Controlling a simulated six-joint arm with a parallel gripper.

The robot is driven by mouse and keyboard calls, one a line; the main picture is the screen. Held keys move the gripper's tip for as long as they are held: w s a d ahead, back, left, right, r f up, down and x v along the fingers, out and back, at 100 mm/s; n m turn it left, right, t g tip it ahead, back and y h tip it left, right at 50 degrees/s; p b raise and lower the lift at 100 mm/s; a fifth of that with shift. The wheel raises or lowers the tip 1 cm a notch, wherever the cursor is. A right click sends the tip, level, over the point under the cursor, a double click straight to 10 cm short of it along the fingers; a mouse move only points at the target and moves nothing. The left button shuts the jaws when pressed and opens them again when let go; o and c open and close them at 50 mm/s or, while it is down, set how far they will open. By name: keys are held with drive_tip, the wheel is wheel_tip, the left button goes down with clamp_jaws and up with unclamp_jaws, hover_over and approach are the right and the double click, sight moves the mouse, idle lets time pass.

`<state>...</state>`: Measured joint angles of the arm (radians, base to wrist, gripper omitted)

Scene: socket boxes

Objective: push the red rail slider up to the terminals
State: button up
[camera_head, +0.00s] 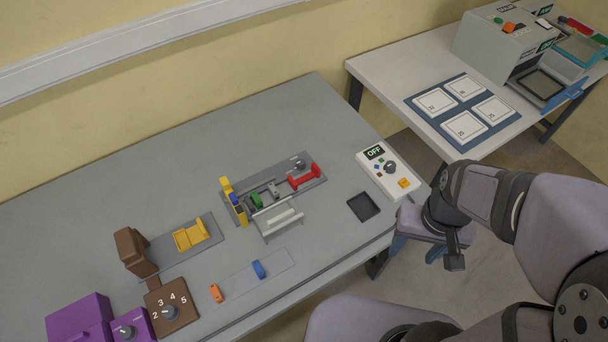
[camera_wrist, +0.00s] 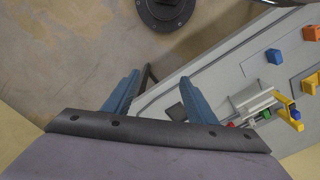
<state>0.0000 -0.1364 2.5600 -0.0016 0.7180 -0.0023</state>
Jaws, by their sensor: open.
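The red rail slider (camera_head: 305,177) sits at the right end of a dark grey rail plate (camera_head: 262,187) on the grey table. A yellow post with a blue part (camera_head: 233,200) stands at the plate's left end, with a green block (camera_head: 256,200) near it. I cannot tell which parts are the terminals. My gripper (camera_head: 417,250) is open and empty, beyond the table's right front edge and well apart from the slider. In the wrist view, its blue fingers (camera_wrist: 160,88) are spread apart; a bit of red shows beside the right finger.
A pale bracket (camera_head: 279,218) stands before the rail plate. A white OFF switch box (camera_head: 389,172) and a black tray (camera_head: 363,207) lie between slider and gripper. Orange and blue blocks (camera_head: 258,269) sit on a strip in front. The table's back is clear.

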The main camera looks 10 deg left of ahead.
drive_tip(key=c, duration=0.4)
drive_tip(key=n+t+y+b, duration=0.3)
drive_tip(key=n+b, duration=0.6)
drive_tip(key=b, duration=1.4)
approach(316, 167)
drive_tip(key=shift+c, duration=0.2)
drive_tip(key=shift+p+x, duration=0.45)
drive_tip(key=shift+x, duration=3.7)
clamp_jaws()
